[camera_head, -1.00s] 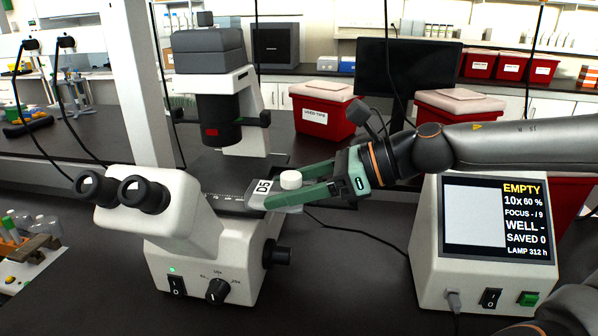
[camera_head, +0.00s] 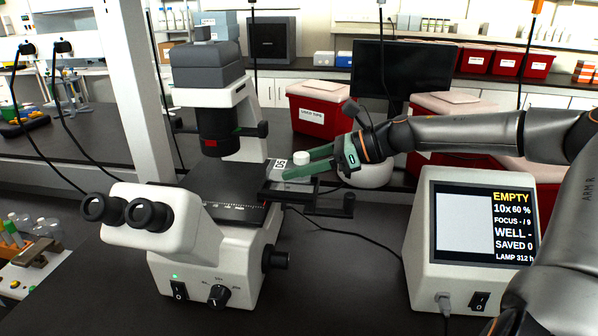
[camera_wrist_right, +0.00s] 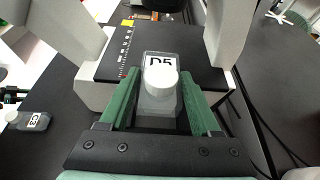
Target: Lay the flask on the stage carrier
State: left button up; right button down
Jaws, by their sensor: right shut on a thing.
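My right gripper (camera_head: 300,166) is shut on the flask (camera_head: 278,168), a small clear flask with a white cap and a D5 label. It holds the flask level at the right side of the microscope's black stage (camera_head: 222,182). The right wrist view shows the flask (camera_wrist_right: 158,100) between the two green fingers, cap up, with the dark stage plate (camera_wrist_right: 108,68) beyond and beside it. I cannot tell whether the flask touches anything beneath. The stage carrier cannot be clearly made out from the stage.
The white microscope has eyepieces (camera_head: 125,211) in front and a lamp column (camera_head: 215,125) above the stage. A screen unit (camera_head: 470,240) stands to the right. Another labelled flask (camera_wrist_right: 28,121) lies at the left in the right wrist view. Red bins (camera_head: 325,110) stand behind.

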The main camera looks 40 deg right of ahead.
aim_at(313, 189)
notch_tip(313, 189, down, 2)
jog(key=shift+f, duration=0.1)
jog(key=shift+f, duration=0.15)
jog(key=shift+c, duration=0.5)
grip_release()
jog(key=shift+s+d+r, duration=0.2)
jog(key=shift+r, duration=0.2)
jog(key=v, duration=0.2)
jog(key=shift+s+d+r, duration=0.1)
jog(key=shift+s+r, duration=0.05)
jog(key=shift+s, duration=0.15)
jog(key=b+v, duration=0.2)
jog(key=v, duration=0.6)
jog(key=shift+s+d, duration=0.2)
jog(key=shift+s, duration=0.1)
